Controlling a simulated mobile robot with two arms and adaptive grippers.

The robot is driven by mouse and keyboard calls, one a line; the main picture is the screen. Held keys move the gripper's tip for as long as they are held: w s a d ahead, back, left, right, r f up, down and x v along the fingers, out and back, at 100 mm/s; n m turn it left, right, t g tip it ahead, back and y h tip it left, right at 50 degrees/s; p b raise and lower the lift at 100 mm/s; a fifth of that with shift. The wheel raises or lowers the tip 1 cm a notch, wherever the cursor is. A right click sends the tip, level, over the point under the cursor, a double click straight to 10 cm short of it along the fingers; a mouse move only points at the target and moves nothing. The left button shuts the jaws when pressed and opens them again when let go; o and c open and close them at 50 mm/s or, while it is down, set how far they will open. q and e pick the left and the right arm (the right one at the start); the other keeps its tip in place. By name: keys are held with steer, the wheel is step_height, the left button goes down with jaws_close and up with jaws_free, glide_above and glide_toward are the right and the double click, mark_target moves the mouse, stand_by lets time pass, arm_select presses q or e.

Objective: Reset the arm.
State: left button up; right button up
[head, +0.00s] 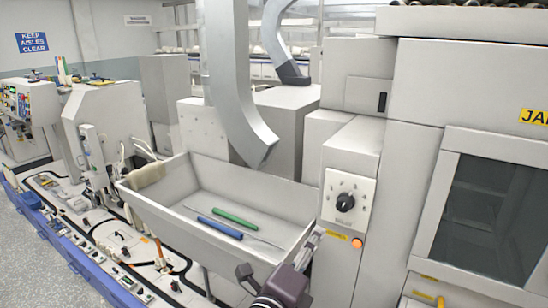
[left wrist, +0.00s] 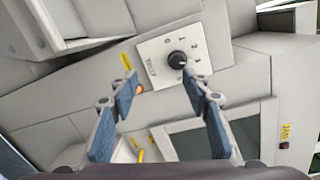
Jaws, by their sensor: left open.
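My left gripper (head: 281,253) is at the bottom centre of the head view, in front of the tray's near right corner. In the left wrist view my left gripper (left wrist: 160,78) has its two blue-padded fingers spread wide, with nothing between them. Beyond the fingertips is a white dial panel with a black knob (left wrist: 178,60); the fingers are apart from it. The knob also shows in the head view (head: 345,202), right of the tray. My right gripper is in neither view.
A grey metal tray (head: 150,195) holds a green-handled tool (head: 235,218) and a blue-handled tool (head: 220,228). A grey duct (head: 235,90) hangs over it. An orange button (head: 357,243) sits below the dial. A machine with a dark window (head: 490,215) stands at right.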

arm_select(q)
steer(key=s+a+f+n+g+y, duration=0.2)
steer(key=s+a+f+n+y, duration=0.15)
steer(key=a+f+n, duration=0.45)
steer(key=s+a+f+n+g+y, duration=0.2)
steer(key=s+a+f+n, duration=0.2)
steer(key=a+f+n, duration=0.35)
steer(key=s+a+f+n+g+y, duration=0.1)
steer(key=s+a+f+n+g, duration=0.5)
steer(key=s, duration=0.5)
steer(key=s+a+f+n+g+y, duration=0.15)
steer(key=s+a+f+n, duration=0.25)
steer(key=s+a+f, duration=0.45)
steer(key=s+f+g+b, duration=0.1)
steer(key=s+f+b, duration=0.1)
steer(key=f, duration=1.3)
steer(key=s+f+b, duration=0.2)
steer(key=s+f, duration=0.1)
steer(key=f, duration=1.1)
steer(key=s+a+f+g+b, duration=0.1)
steer(key=s+a+f+b, duration=0.1)
steer(key=s+f, duration=1.4)
step_height(320, 180, down, 3)
steer(key=shift+s+a+f+y+b, duration=0.1)
steer(key=shift+s+a+y+b, duration=0.25)
steer(key=shift+a, duration=0.45)
steer(key=shift+m, duration=0.25)
